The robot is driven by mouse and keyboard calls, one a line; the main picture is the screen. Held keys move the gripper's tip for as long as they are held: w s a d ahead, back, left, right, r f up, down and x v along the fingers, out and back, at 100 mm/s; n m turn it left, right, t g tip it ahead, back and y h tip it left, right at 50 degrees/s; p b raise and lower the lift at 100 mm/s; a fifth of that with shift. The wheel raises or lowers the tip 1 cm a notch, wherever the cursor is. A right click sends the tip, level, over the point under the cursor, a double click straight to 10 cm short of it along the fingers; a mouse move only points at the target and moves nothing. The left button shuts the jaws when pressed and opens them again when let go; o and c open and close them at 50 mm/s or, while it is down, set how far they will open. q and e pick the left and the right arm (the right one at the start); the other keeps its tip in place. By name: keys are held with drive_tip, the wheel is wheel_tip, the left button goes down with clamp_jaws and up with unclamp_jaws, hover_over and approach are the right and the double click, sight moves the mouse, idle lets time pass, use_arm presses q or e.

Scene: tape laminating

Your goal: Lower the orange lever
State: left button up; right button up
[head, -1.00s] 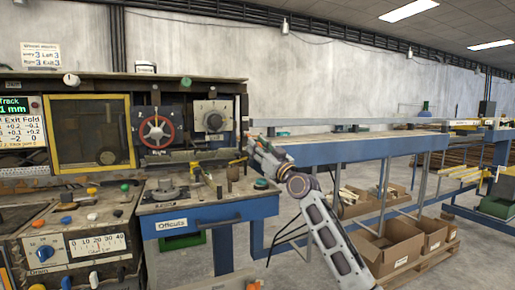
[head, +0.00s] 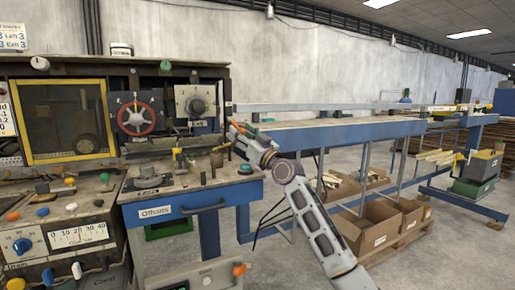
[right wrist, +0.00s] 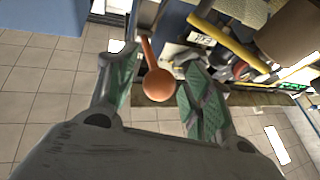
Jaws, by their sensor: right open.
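The orange lever (right wrist: 158,84), a thin stem with a round ball end, shows in the right wrist view between the two green-padded fingers of my right gripper (right wrist: 152,70). The fingers are open on either side of it, with a visible gap to the ball; whether the ball lies fully in the jaws or beyond them I cannot tell. In the head view my right gripper (head: 240,136) is at the right end of the machine, beside its upper panel. A bit of orange shows by the fingertips there, mostly hidden. My left gripper is not in view.
The machine has a red handwheel (head: 136,117), a yellow-framed window (head: 66,120) and a blue desk (head: 190,203) with small tools. A long blue conveyor table (head: 340,134) runs to the right. Cardboard boxes (head: 366,228) stand below it. A grey box (head: 195,278) is at the bottom.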

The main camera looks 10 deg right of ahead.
drive_tip(key=v, duration=1.1)
drive_tip(key=shift+s, duration=0.2)
drive_tip(key=shift+d, duration=0.1)
drive_tip(key=shift+r, duration=0.1)
idle(0.3)
